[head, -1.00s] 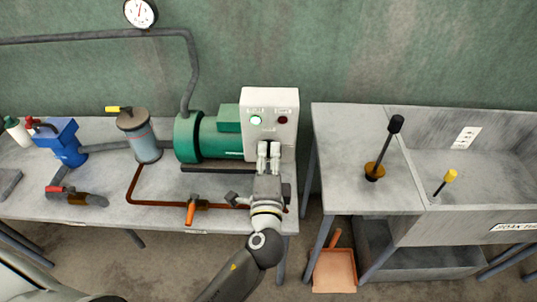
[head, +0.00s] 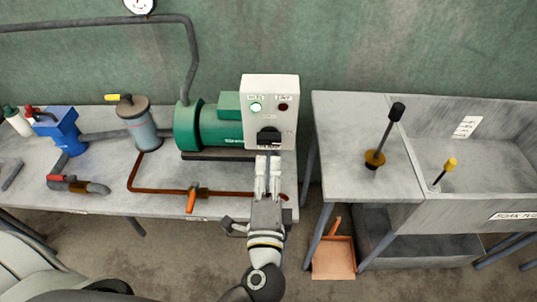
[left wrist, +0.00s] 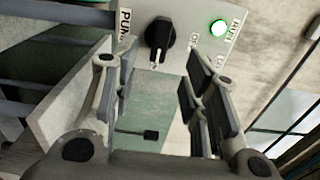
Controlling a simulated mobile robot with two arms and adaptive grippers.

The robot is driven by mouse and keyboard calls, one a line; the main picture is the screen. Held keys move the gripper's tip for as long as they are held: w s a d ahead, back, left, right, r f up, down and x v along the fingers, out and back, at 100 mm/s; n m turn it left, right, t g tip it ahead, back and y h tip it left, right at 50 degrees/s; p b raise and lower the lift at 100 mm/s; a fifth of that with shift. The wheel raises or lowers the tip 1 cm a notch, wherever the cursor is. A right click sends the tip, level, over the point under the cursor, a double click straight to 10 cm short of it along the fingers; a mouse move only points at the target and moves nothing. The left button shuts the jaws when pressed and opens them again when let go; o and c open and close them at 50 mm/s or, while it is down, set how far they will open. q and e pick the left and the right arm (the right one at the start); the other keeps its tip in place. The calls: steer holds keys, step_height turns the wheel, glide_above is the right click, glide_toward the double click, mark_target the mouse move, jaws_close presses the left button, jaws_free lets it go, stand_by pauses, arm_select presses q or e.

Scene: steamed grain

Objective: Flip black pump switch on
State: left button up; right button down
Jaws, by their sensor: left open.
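The black pump switch (head: 268,136) is on the front of a white control box (head: 270,88) at the back of the left bench. In the left wrist view it is a black knob (left wrist: 160,36) on the panel, by a partly cut-off label starting "PU". The green lamp (head: 256,107) is lit; the red lamp (head: 283,107) looks dark. My left gripper (head: 268,158) is just in front of and below the switch. In the left wrist view its two fingers (left wrist: 157,82) are apart and empty, with the switch beyond them. My right gripper is not in view.
The green motor (head: 215,128) stands left of the box. A pipe with an orange-handled valve (head: 192,202) runs along the bench's front.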

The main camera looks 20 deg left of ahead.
arm_select(q)
steer(key=shift+v, duration=1.55)
step_height(320, 180, down, 21)
steer(key=d+g+h, duration=0.2)
steer(key=g+h, duration=0.1)
steer(key=g, duration=0.1)
steer(key=s+a+f+n+g+h, duration=0.1)
steer(key=s+f+g, duration=0.2)
steer(key=f, duration=0.6)
steer(key=s+a+f+g, duration=0.1)
steer(key=s+f+g, duration=0.15)
steer(key=f, duration=0.55)
steer(key=s+a+f+n+g, duration=0.3)
steer(key=s+a+f+n, duration=0.2)
steer(key=s+f, duration=0.5)
steer(key=s+a+f+n+g+h, duration=0.1)
steer(key=s+a+f+n+g, duration=0.3)
steer(key=s+f, duration=0.7)
steer(key=s+a+n, duration=0.2)
steer(key=s+a, duration=0.1)
steer(key=s, duration=0.2)
steer(key=shift+n+b, duration=0.3)
steer(key=shift+b, duration=0.05)
